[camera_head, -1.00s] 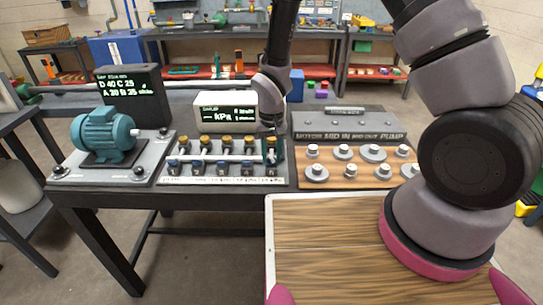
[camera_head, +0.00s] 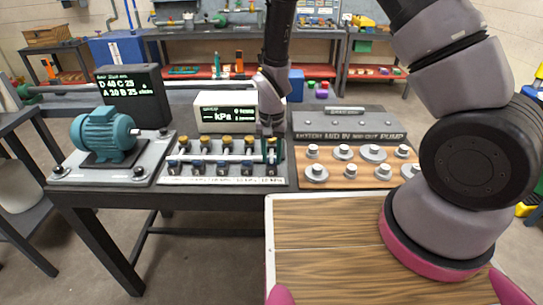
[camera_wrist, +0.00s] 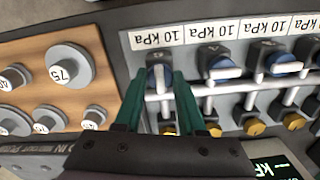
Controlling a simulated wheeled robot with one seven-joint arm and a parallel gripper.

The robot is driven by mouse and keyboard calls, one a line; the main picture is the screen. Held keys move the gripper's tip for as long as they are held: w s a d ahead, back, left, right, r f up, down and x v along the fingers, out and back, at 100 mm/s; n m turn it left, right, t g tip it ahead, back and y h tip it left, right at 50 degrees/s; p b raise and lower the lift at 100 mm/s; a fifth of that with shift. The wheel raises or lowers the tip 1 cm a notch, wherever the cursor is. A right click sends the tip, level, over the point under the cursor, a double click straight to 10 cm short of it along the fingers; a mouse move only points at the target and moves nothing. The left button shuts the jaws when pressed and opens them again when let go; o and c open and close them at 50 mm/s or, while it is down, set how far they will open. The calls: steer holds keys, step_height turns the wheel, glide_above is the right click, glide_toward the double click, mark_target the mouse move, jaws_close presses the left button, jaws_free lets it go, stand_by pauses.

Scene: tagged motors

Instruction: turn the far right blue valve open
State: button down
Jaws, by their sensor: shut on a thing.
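The far right blue valve (camera_head: 271,170) stands at the right end of the valve row on the manifold panel (camera_head: 222,181). My gripper (camera_head: 272,154) points down over it in the head view and hides much of it. In the wrist view the row runs the other way, and this valve (camera_wrist: 152,78) is the leftmost, between my green fingers (camera_wrist: 158,88). The fingers are closed around its pale handle, which appears to run along the fingers. The neighbouring blue valves (camera_wrist: 216,57) have pale handles lying across, along the row.
Brass-yellow knobs (camera_head: 227,141) line the row behind the valves. A white kPa display (camera_head: 226,117) stands behind them. A wooden board with metal weights (camera_head: 343,152) is close on the right, and a teal motor (camera_head: 103,133) on the left.

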mark_target(272, 160)
steer(key=c, duration=0.5)
jaws_free()
step_height(272, 160, up, 11)
steer(key=shift+f, duration=0.1)
